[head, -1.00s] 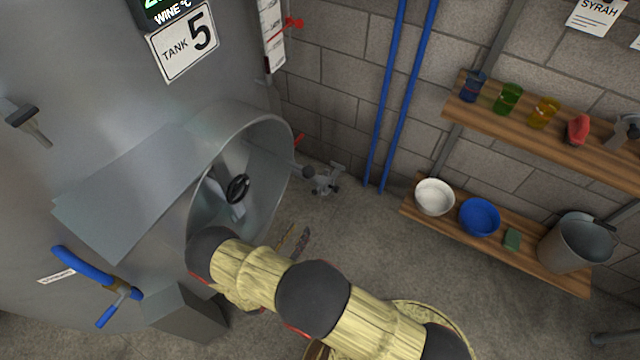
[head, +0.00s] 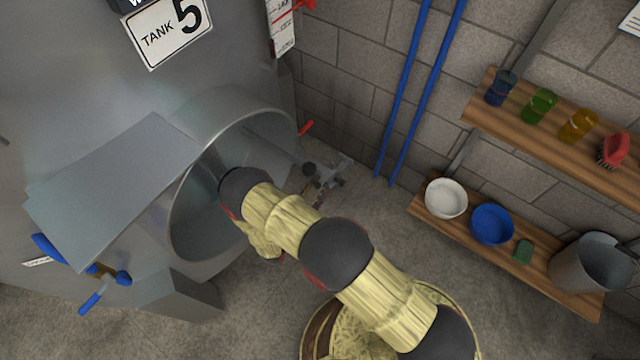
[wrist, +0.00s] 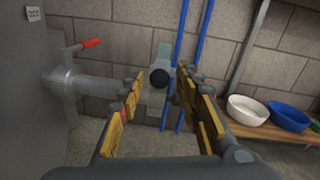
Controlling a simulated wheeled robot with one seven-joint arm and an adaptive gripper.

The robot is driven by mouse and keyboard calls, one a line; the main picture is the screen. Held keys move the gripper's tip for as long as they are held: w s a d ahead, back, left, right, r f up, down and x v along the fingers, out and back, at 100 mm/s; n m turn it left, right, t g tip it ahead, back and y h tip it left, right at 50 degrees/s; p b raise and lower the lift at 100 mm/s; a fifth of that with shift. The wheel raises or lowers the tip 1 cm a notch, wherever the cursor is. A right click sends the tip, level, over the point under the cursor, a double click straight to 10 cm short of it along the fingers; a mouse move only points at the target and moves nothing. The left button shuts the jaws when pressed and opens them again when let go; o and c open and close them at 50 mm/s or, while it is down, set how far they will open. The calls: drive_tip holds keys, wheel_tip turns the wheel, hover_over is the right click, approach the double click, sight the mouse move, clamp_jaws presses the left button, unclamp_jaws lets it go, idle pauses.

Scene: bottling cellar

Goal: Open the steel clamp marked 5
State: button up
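The steel clamp (head: 330,178) with a black round knob (head: 309,169) sits at the end of a short pipe low on tank 5, near the wall. In the wrist view the knob (wrist: 160,78) appears between the fingers of my gripper (wrist: 161,86), with grey metal of the clamp behind it. My gripper is open, one yellow-padded finger on each side. I cannot tell whether either finger touches the clamp. In the head view my arm hides most of the gripper. No number on the clamp is readable.
The tank's round manway (head: 235,115) is left of the clamp, partly behind my arm. A red valve lever (wrist: 90,43) stands on the pipe. Two blue pipes (head: 415,95) run up the wall. A low shelf (head: 440,220) holds bowls and a bucket. A round tub (head: 320,325) stands below my arm.

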sight(323, 180)
drive_tip(key=shift+x, duration=1.05)
drive_tip(key=shift+c, duration=1.2)
clamp_jaws()
